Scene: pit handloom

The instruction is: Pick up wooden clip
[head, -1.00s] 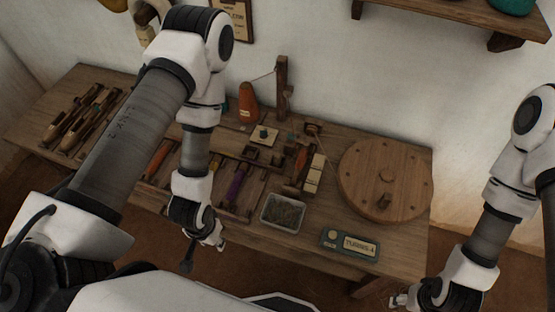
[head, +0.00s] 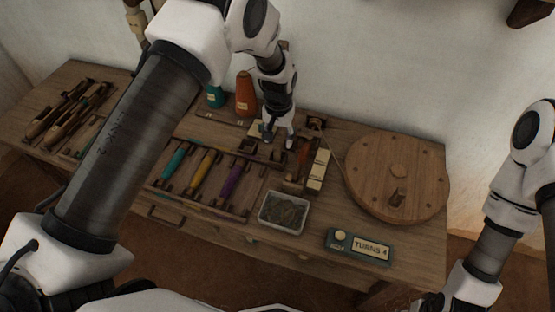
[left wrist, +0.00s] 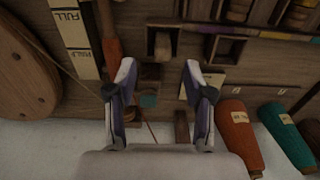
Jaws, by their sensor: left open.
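My left gripper (head: 279,140) is open and empty over the back middle of the bench. In the left wrist view its two fingers (left wrist: 160,90) stand wide apart. A small brown wooden piece (left wrist: 163,45), which may be the wooden clip, sits in a dark slot beyond the fingertips. I cannot tell for sure which piece is the clip; in the head view the gripper hides that spot. My right gripper is out of view.
A round wooden wheel (head: 397,178) lies at the right. A grey tray (head: 284,212), a "TURNS 4" counter (head: 357,245) and a rack with coloured bobbins (head: 203,172) stand in front. An orange cone (head: 246,94) and a teal cone (head: 215,97) stand close behind the gripper.

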